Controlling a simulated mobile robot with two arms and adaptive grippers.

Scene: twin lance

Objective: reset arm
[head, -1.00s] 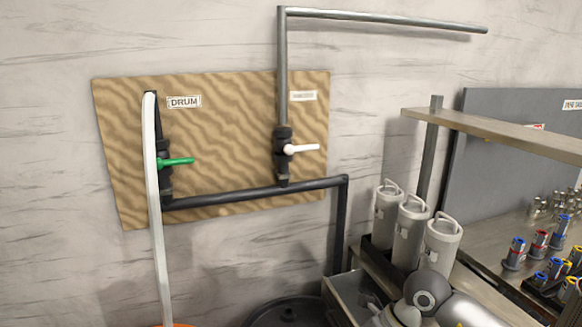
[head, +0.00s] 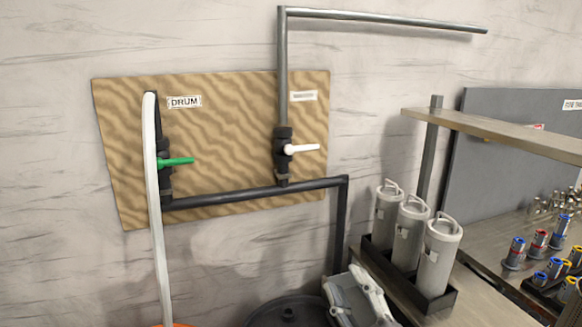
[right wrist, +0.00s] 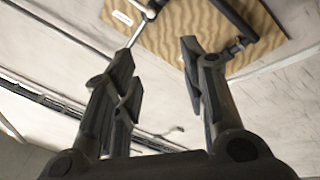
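My right gripper (right wrist: 160,75) shows in the right wrist view with its two dark fingers spread apart and nothing between them. Beyond the fingertips are the wall, part of the tan wavy board and dark pipe. In the head view only grey and white parts show at the bottom edge, right of the dark round lid; I cannot tell how much of them is my right arm. My left gripper is in neither view.
The tan board (head: 235,120) carries dark pipes, a green-handled valve (head: 177,162) by the DRUM label and a white-handled valve (head: 300,149). A white hose (head: 157,230) hangs at left. Grey canisters (head: 439,258) stand in a rack, beside a shelf with coloured fittings (head: 538,245).

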